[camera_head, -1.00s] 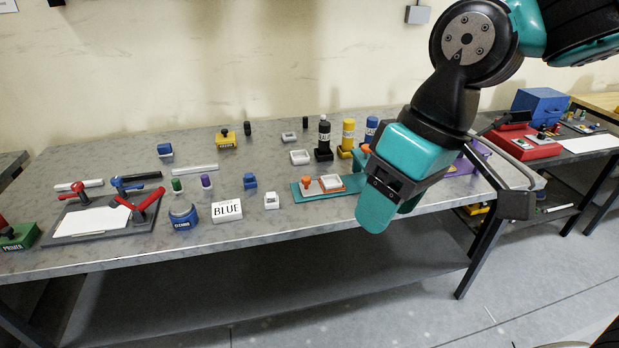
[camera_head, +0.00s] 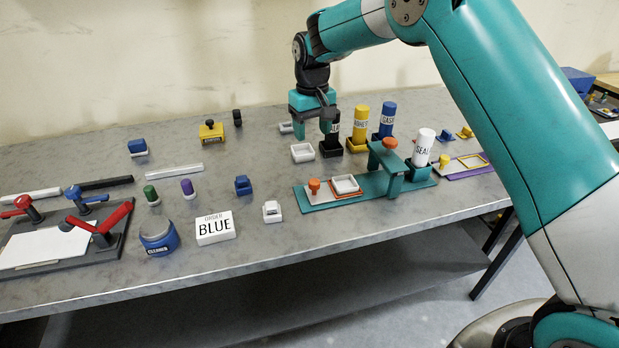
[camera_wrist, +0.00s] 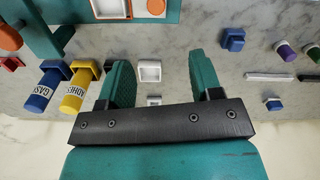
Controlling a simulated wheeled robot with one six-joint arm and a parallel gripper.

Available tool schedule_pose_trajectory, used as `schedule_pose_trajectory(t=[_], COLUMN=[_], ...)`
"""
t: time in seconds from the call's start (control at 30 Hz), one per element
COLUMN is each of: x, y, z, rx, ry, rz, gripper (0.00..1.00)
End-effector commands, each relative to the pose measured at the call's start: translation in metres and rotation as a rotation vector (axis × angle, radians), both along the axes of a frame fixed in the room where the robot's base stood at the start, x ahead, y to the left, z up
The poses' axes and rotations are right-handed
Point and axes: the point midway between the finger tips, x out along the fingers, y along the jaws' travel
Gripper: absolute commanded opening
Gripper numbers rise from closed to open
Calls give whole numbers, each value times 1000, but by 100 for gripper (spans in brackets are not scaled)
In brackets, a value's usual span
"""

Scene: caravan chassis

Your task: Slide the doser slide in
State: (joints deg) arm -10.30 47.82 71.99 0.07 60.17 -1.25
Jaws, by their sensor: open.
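The doser is a teal base (camera_head: 415,182) with a post and orange cap (camera_head: 390,143) on it, near the bench's front edge. On its left part lies the doser slide, an orange-edged plate with an orange knob (camera_head: 314,186) and a white tray (camera_head: 344,184); the tray is left of the post. In the wrist view the slide's knob (camera_wrist: 155,7) and tray (camera_wrist: 110,8) show at the top edge, cut off. My gripper (camera_head: 313,128) is open, high and farther back than the doser, by the black bottle. In the wrist view nothing is between its fingers' pads (camera_wrist: 159,75) that I can see held.
A yellow bottle (camera_head: 361,121), a blue bottle (camera_head: 387,118) and a white bottle (camera_head: 424,145) stand in holders near the post. The black bottle (camera_head: 332,144) is partly hidden by my gripper. An order block (camera_head: 215,227) reads BLUE.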

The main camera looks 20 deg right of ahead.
Motion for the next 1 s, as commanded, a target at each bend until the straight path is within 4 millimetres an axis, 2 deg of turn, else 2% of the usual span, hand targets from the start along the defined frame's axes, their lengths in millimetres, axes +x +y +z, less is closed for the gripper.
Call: schedule_pose_trajectory(t=[0.2, 0.6, 0.8, 1.0], x=[-2, -2, -1, -1], y=[-7, -5, -4, -4], z=[-44, -130, -153, -159], rx=[-1, 0, 1, 1], ry=[7, 4, 1, 0], rz=[-8, -6, -4, -4], gripper=[59, 59, 59, 59])
